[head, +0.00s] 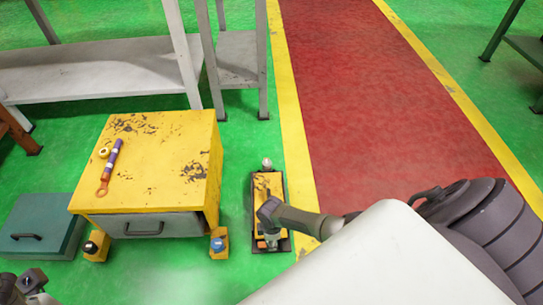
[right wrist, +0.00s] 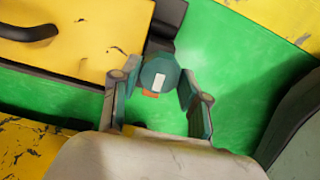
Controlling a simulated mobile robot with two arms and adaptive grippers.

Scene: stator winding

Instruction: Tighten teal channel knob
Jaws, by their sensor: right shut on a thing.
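The teal knob (right wrist: 158,74), with a white mark on its face and an orange piece beside it, shows in the right wrist view. My right gripper (right wrist: 159,88) is shut on it, with one finger on each side. In the head view my right arm's wrist reaches over a narrow yellow unit (head: 268,187) with a dark base on the floor. The knob is mostly hidden from the head view by my wrist. My left gripper (head: 30,284) is at the lower left corner of the head view, partly cut off; its finger opening is unclear.
A worn yellow cabinet (head: 160,150) with a grey drawer stands left of the unit, with a purple-and-orange tool (head: 110,165) and a yellow ring on top. Small yellow blocks with a black knob and a blue knob sit before it. A teal case (head: 38,225) lies further left.

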